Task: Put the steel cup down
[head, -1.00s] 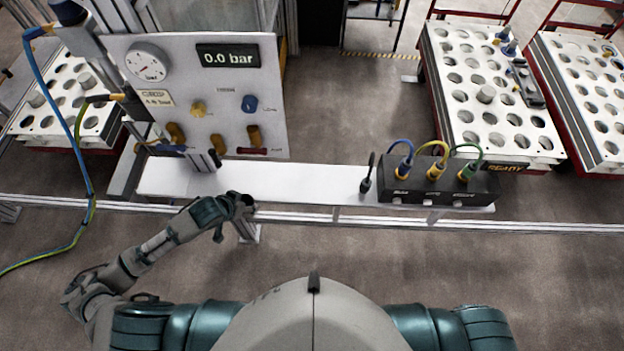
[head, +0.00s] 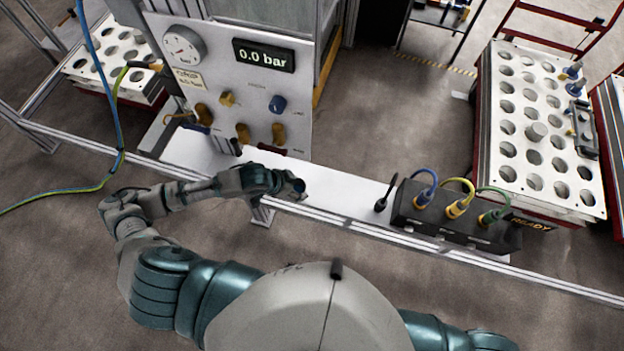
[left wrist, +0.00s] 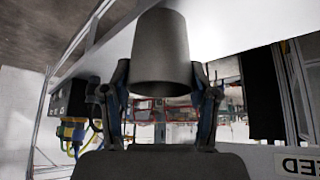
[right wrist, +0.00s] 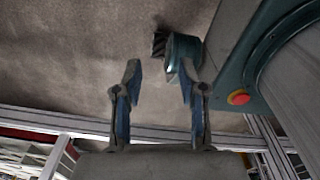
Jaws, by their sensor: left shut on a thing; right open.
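The steel cup (left wrist: 162,50) is a plain grey tapered cup in the left wrist view, its wider end toward the bottom of that picture. My left gripper (head: 296,187) is shut on it, one finger on each side. In the head view the gripper is over the front part of the white bench (head: 345,196), and the cup is mostly hidden by the fingers. Whether the cup touches the bench I cannot tell. My right gripper (right wrist: 160,76) is open and empty in the right wrist view, with floor behind it; it is not visible in the head view.
A gauge panel (head: 240,75) reading 0.0 bar stands at the bench's left. A black socket box (head: 455,215) with blue, yellow and green cables, and a black upright plug (head: 385,195), are on the right. The bench between them is bare. A white perforated rack (head: 545,150) stands beyond.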

